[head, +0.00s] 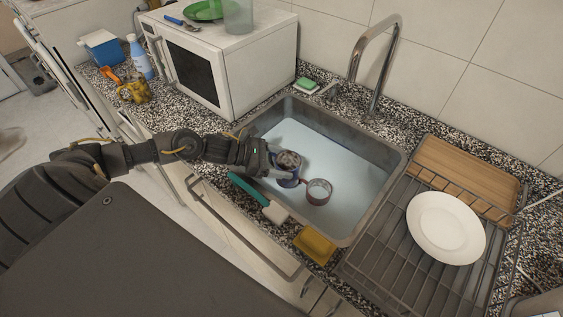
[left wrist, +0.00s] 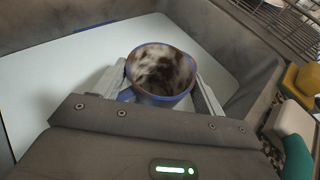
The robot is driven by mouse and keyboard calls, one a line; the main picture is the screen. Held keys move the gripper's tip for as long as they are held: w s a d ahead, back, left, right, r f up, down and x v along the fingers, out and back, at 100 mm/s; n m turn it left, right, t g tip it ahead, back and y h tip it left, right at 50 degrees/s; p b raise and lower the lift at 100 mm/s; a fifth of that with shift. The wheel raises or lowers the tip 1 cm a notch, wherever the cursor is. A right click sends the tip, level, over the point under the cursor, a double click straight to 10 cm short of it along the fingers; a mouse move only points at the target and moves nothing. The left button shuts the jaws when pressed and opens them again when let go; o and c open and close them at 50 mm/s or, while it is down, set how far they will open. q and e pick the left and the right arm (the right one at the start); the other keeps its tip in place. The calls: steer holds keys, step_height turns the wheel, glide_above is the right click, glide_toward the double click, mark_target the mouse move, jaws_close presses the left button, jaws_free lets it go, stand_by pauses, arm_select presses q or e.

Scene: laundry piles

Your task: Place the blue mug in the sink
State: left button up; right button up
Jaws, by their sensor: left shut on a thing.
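The blue mug (head: 286,179) is between the fingers of my left gripper (head: 282,166), over the sink (head: 370,198). It also shows in the left wrist view (left wrist: 161,98), where my left gripper (left wrist: 160,85) has one finger on each side of it. The mug is upright or nearly so, and its inside is stained brown and white. I cannot tell whether its base touches the sink floor. The sink is a grey metal basin with a pale bottom. My right gripper is not in view.
A teal-handled brush (head: 258,196) and a yellow sponge (head: 315,245) lie along the front edge. A faucet (head: 375,60) rises behind. A dish rack (head: 400,262) with a white plate (head: 446,228) is at right.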

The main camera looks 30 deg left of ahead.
arm_select(q)
steer(key=shift+f, duration=0.2)
steer(key=shift+r, duration=0.1)
steer(key=o, duration=1.2)
steer(key=shift+c, duration=0.2)
steer(key=shift+r+p, duration=0.3)
steer(key=shift+p, duration=0.05)
steer(key=shift+r+p, duration=0.4)
steer(key=shift+p, duration=0.15)
steer(key=b+v, duration=0.3)
steer(key=v, duration=0.9)
